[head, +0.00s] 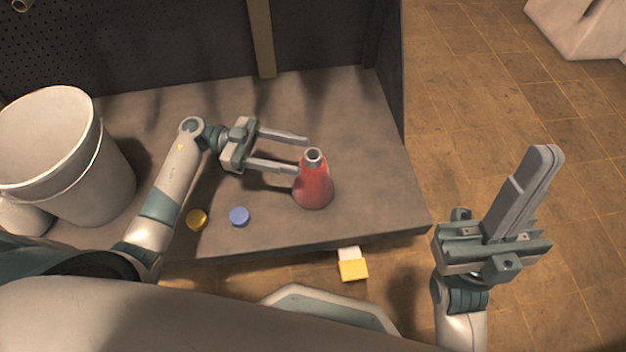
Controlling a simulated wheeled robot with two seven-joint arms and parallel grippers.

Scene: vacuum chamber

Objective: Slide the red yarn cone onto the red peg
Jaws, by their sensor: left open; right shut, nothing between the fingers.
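The red yarn cone (314,188) stands upright on the grey bench toward its right end. A grey tube end shows at its top. My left gripper (302,154) is open, its two fingers pointing right. The nearer fingertip overlaps the cone's upper left side in the picture; I cannot tell whether it touches. The farther fingertip lies behind and left of the cone's top. My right gripper (543,160) is shut and empty, over the floor right of the bench. I see no red peg in this view.
The grey bench (345,115) has a dark perforated back panel. A large white bucket (95,175) stands at the left. A gold disc (197,219) and a blue disc (239,216) lie near the front edge. A yellow and white block (353,269) is below that edge. The bench behind the cone is clear.

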